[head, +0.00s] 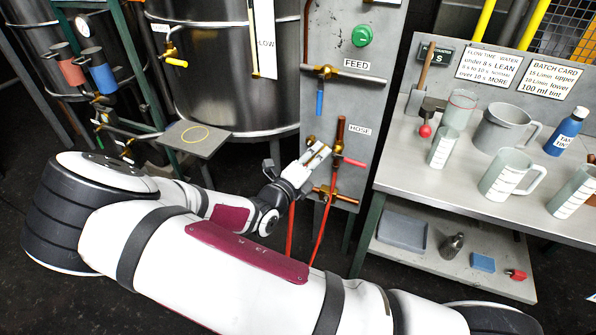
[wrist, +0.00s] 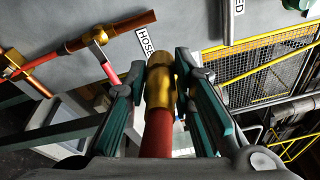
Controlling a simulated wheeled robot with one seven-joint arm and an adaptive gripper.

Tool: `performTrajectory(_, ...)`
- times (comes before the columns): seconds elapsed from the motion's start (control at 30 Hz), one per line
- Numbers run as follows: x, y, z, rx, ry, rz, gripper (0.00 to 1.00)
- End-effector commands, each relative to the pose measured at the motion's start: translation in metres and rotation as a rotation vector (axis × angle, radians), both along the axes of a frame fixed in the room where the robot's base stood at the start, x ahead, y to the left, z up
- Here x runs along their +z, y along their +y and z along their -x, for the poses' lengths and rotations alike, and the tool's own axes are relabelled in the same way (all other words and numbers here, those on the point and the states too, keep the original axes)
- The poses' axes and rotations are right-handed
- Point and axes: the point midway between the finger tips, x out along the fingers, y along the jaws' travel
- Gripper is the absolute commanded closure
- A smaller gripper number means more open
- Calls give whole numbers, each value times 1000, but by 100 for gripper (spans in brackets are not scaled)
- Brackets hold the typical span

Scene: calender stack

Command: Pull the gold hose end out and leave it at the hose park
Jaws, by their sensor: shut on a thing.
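My gripper (head: 318,154) is in front of the grey panel, just left of the HOSE label (head: 358,130). In the wrist view, its two jaws (wrist: 161,88) are shut around the gold hose end (wrist: 160,82). The red hose (wrist: 157,135) runs from the gold end toward the camera. The gold tip points away from the camera, at the panel; whether it touches anything there cannot be told. Red hose (head: 322,235) also hangs below my gripper in the head view. I cannot identify the hose park with certainty.
A copper pipe (head: 340,135) with a red-handled valve (head: 355,162) is close right of my gripper. A FEED valve with blue handle (head: 320,102) is above. A grey plate with a yellow ring (head: 172,139) is left. A bench with jugs (head: 515,180) stands right.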

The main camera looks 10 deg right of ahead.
Motion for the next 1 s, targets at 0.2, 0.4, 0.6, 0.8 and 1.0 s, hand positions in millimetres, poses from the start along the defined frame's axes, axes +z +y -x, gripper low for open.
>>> performTrajectory(0.2, -55, 4, -41, 51, 70, 62, 100)
performTrajectory(0.4, -90, 11, -75, 109, 132, 128, 100)
performTrajectory(0.6, -114, 18, -101, 164, 183, 188, 100)
performTrajectory(0.8, -122, 23, -115, 197, 211, 225, 100)
performTrajectory(1.0, -121, 24, -118, 205, 218, 237, 100)
